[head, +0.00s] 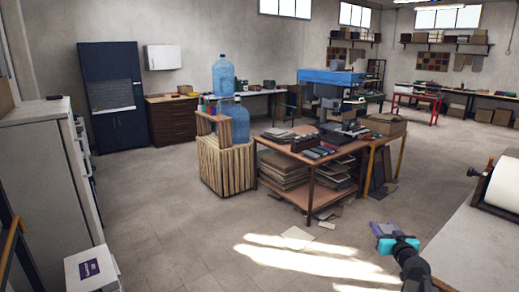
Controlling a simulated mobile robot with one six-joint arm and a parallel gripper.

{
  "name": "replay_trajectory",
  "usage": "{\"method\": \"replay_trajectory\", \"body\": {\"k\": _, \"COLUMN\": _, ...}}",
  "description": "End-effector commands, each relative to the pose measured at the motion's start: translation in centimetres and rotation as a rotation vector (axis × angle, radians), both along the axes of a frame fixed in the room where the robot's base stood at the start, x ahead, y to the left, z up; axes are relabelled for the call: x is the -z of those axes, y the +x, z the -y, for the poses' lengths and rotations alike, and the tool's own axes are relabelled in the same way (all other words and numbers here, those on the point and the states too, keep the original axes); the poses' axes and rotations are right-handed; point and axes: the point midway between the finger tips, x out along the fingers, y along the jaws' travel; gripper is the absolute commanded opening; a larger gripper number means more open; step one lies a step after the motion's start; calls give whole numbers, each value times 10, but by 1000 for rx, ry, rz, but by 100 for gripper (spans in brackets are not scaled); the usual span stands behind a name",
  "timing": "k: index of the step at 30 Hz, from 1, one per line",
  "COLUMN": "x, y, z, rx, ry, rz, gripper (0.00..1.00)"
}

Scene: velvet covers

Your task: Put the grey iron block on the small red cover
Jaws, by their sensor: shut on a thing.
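My gripper (387,235) is at the lower right, held out over the floor at the left edge of the white-topped table. It has a bright teal part, and a small purplish-grey patch shows at its tip. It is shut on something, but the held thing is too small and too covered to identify. I cannot pick out the grey iron block or the small red cover in this view.
A pale table (470,245) with a white roll (503,187) stands at the right. A cluttered workbench (315,155) is in the middle, beside a slatted wooden crate (228,170). A white box (92,270) is at lower left. Open floor (170,215) lies between.

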Motion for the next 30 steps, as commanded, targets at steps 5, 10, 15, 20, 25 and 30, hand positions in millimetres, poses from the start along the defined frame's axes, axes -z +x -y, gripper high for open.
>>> {"method": "replay_trajectory", "body": {"k": 5, "x": 0, "y": 4, "z": -62, "rx": -149, "ry": -1, "rz": 3, "gripper": 0}}
{"method": "replay_trajectory", "body": {"k": 10, "x": 3, "y": 0, "z": -119, "rx": -298, "ry": 2, "rz": 3, "gripper": 0}}
{"method": "replay_trajectory", "body": {"k": 15, "x": 8, "y": -11, "z": -172, "rx": -451, "ry": 3, "rz": 4, "gripper": 0}}
{"method": "replay_trajectory", "body": {"k": 20, "x": 16, "y": -27, "z": -214, "rx": -587, "ry": 2, "rz": 3, "gripper": 0}}
{"method": "replay_trajectory", "body": {"k": 25, "x": 23, "y": -50, "z": -246, "rx": -719, "ry": 2, "rz": 4, "gripper": 0}}
{"method": "replay_trajectory", "body": {"k": 30, "x": 34, "y": -76, "z": -272, "rx": -843, "ry": 4, "rz": 3, "gripper": 0}}
